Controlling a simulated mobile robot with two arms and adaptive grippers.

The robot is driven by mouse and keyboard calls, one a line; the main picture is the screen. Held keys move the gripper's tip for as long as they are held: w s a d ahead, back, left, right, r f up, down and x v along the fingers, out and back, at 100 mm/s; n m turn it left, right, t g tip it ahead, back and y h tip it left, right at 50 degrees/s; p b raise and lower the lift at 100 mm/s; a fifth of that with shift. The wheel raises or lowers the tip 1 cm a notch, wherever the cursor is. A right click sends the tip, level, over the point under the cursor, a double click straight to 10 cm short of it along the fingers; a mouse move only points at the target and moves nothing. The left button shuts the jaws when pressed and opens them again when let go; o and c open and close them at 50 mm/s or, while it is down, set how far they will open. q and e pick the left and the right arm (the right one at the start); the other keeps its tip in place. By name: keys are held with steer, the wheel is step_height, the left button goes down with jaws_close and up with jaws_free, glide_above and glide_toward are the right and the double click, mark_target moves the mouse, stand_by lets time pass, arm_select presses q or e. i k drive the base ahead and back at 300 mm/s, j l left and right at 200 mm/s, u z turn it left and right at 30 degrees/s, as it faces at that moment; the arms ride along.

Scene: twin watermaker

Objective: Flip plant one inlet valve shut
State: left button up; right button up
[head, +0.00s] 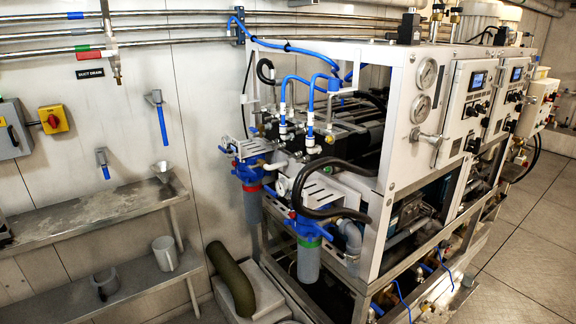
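The watermaker plant (385,150) stands right of centre, a white frame with blue hoses, filters and gauges. Two lever valves are on the wall to its left. The upper one (161,122) has a long blue handle hanging down. The lower one (104,165) has a shorter-looking blue handle, also pointing down. Small blue parts show at the filter heads (307,228) on the plant's near side. I cannot tell which of these is the plant one inlet valve, as no label names it. Neither of my grippers is in view, and nothing visible is being touched.
A steel shelf unit (95,207) runs along the left wall, with a funnel (163,170) above and a metal jug (165,253) below. A dark green cylinder (231,279) leans beside the plant. A yellow-and-red switch (53,120) is on the wall. Open floor (530,250) lies right.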

mark_target(318, 226)
steer(key=k+j+z, duration=0.1)
steer(key=j, duration=0.3)
steer(key=k+j, duration=0.15)
steer(key=j, duration=0.25)
steer(key=k+j+z, duration=0.15)
steer(key=j, duration=0.2)
